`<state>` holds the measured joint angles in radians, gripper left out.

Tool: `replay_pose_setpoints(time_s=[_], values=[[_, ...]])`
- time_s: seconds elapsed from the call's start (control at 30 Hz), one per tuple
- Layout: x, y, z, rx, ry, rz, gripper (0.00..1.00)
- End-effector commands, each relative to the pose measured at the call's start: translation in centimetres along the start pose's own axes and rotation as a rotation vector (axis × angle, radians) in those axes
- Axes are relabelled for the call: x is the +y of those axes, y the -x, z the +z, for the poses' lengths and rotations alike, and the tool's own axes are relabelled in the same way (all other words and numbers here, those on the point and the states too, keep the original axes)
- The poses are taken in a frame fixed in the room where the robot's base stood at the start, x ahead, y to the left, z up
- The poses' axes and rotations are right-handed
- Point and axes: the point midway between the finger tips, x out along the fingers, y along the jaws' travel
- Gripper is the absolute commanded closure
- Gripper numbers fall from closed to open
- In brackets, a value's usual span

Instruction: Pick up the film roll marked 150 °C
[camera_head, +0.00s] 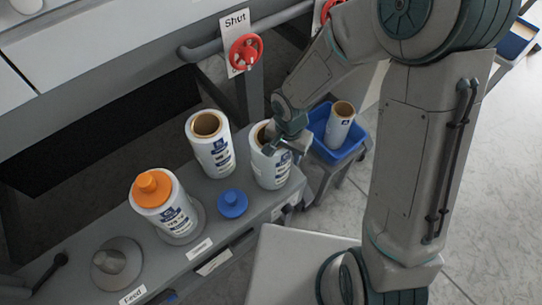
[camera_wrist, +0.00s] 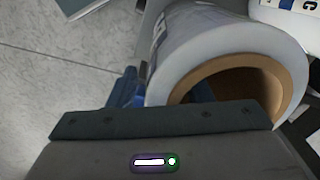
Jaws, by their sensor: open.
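Three white film rolls with brown cores and blue-and-white labels stand on the grey bench: a left roll (camera_head: 178,222) under an orange cap, a middle roll (camera_head: 213,158) and a right roll (camera_head: 271,173). Another roll (camera_head: 339,130) stands in a blue bin. The label print is too small to read, so I cannot tell which is marked 150 °C. My gripper (camera_head: 273,146) is open at the top of the right roll and hides part of its rim. In the wrist view a roll (camera_wrist: 215,48) with its open core lies close beyond my gripper (camera_wrist: 165,121); contact is unclear.
A blue knob-like cap (camera_head: 232,203) lies on the bench before the rolls. A bare grey holder (camera_head: 117,262) stands at the left end. A red handwheel (camera_head: 246,52) under a "Shut" sign is behind. The blue bin (camera_head: 361,155) is right of the bench.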

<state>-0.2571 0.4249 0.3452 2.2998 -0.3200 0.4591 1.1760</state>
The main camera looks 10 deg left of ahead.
Motion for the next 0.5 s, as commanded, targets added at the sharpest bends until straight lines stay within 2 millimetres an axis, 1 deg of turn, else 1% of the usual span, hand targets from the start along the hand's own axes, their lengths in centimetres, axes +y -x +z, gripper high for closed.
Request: replay_pose_setpoints(time_s=[0.03,0.07,0.1,0.2,0.5], values=[[0.01,0.01,0.00,0.000,0.000,0.000,0.55],[0.01,0.01,0.00,0.000,0.000,0.000,0.63],[0.01,0.02,0.00,0.000,0.000,0.000,0.74],[0.01,0.02,-0.01,0.000,0.000,0.000,1.00],[0.00,0.04,-0.01,0.000,0.000,0.000,1.00]])
